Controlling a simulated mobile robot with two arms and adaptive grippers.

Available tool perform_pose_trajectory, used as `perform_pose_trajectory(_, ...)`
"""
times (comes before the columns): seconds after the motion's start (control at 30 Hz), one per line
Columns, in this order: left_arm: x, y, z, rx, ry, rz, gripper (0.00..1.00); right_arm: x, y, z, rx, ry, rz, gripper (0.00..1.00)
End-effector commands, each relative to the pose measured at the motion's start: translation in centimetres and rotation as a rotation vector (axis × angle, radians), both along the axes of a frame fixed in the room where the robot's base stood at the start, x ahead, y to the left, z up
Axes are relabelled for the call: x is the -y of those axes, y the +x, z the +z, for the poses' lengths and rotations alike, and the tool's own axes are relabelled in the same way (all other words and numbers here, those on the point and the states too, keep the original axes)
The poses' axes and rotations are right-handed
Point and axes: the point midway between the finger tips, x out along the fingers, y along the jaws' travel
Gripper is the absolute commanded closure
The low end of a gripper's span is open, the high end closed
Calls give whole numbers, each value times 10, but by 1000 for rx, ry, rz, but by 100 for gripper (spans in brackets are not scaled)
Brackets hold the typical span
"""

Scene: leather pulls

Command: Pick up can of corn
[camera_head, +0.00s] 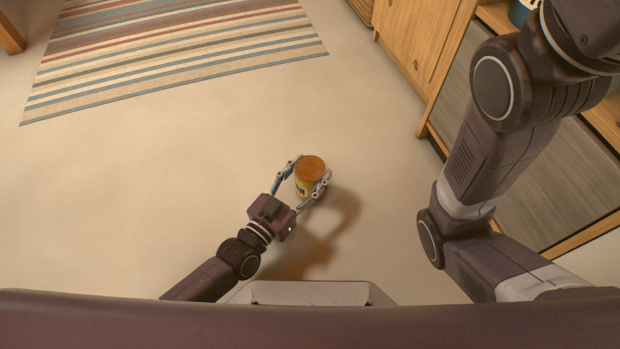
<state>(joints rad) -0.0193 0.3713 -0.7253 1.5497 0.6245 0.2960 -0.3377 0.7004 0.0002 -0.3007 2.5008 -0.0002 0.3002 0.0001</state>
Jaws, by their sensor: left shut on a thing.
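The can of corn (309,176) is a small yellow can with an orange-brown top and dark lettering on its side. It is in the middle of the head view, over the pale floor. My left gripper (307,180) comes up from the lower left and is shut on the can, with one finger on each side of it. The can looks roughly upright. A shadow of the arm and can falls on the floor to the right, and I cannot tell for sure how high the can is. My right gripper is out of view; only my right arm shows at the right.
A striped rug (170,50) lies at the upper left. A wooden cabinet (415,40) stands at the upper right, with a grey panel and shelf behind my right arm. A dark blue object (520,13) sits at the top right. The floor around the can is clear.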

Motion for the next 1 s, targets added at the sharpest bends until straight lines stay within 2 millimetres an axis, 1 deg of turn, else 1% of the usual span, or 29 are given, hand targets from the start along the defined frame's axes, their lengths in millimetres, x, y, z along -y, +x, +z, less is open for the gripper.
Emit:
perform_pose_trajectory(0.03,0,0,-1,-1,1,0,68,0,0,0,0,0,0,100)
perform_pose_trajectory(0.2,0,0,-1,-1,1,-1,87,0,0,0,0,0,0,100)
perform_pose_trajectory(0.23,0,0,2,4,-1,0,88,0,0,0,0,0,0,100)
perform_pose_trajectory(0.47,0,0,2,3,-1,0,88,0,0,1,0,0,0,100)
perform_pose_trajectory(0.63,0,0,10,3,-2,0,88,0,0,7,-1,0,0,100)
perform_pose_trajectory(0.77,1,0,22,4,-3,0,88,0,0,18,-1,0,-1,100)
perform_pose_trajectory(0.87,1,0,38,4,-3,0,88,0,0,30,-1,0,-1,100)
perform_pose_trajectory(0.97,0,0,57,5,-3,1,88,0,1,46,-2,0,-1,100)
perform_pose_trajectory(1.0,0,0,67,5,-3,1,88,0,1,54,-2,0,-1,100)
